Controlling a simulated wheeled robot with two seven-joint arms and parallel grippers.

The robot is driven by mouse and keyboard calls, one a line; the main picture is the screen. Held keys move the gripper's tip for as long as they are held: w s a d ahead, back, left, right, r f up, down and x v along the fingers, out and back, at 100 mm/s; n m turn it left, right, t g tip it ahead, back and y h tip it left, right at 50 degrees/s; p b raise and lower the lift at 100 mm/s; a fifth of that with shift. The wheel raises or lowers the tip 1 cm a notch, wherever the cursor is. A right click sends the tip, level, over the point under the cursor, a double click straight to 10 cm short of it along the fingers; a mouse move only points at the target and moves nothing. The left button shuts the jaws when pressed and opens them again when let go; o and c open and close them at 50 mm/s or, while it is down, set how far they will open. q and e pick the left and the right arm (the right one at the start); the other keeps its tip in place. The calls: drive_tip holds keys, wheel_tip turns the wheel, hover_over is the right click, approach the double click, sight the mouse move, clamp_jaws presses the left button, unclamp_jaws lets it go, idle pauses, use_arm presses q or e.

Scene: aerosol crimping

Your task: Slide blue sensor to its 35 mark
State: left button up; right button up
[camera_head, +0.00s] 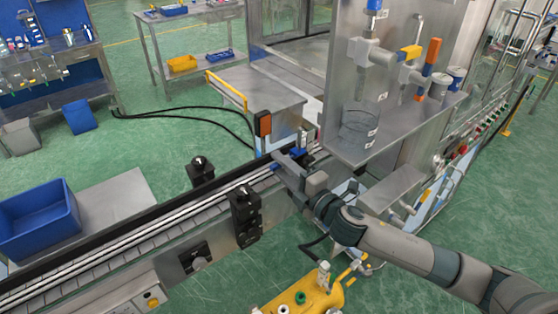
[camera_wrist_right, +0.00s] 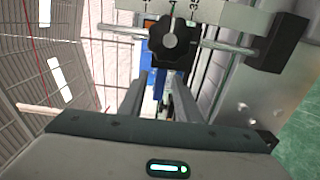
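My right gripper (camera_head: 282,162) reaches in from the right, over the conveyor at the foot of the steel machine panel. In the right wrist view its two fingers (camera_wrist_right: 160,92) stand apart. The blue sensor part (camera_wrist_right: 159,84) shows between and beyond the fingertips, under a black star knob (camera_wrist_right: 173,40). Gaps show beside it, so I see no grip on it. A pale scale strip (camera_wrist_right: 215,12) with dark marks runs behind the knob; its figures are partly cut off, and I cannot read the sensor's setting. My left gripper is out of view.
The conveyor (camera_head: 130,238) runs to the lower left, with black knob brackets (camera_head: 243,207) along it. An orange-fronted device (camera_head: 264,124) stands beside the gripper. A metal rod (camera_wrist_right: 225,47) crosses near the fingers. A blue bin (camera_head: 38,222) stands at the left.

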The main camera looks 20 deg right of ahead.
drive_tip(key=shift+w+a, duration=0.15)
drive_tip(key=shift+w, duration=0.3)
clamp_jaws()
wheel_tip(320, 180, down, 2)
drive_tip(key=shift+f+b, duration=0.2)
drive_tip(key=shift+b, duration=0.5)
unclamp_jaws()
drive_tip(key=shift+s, duration=0.15)
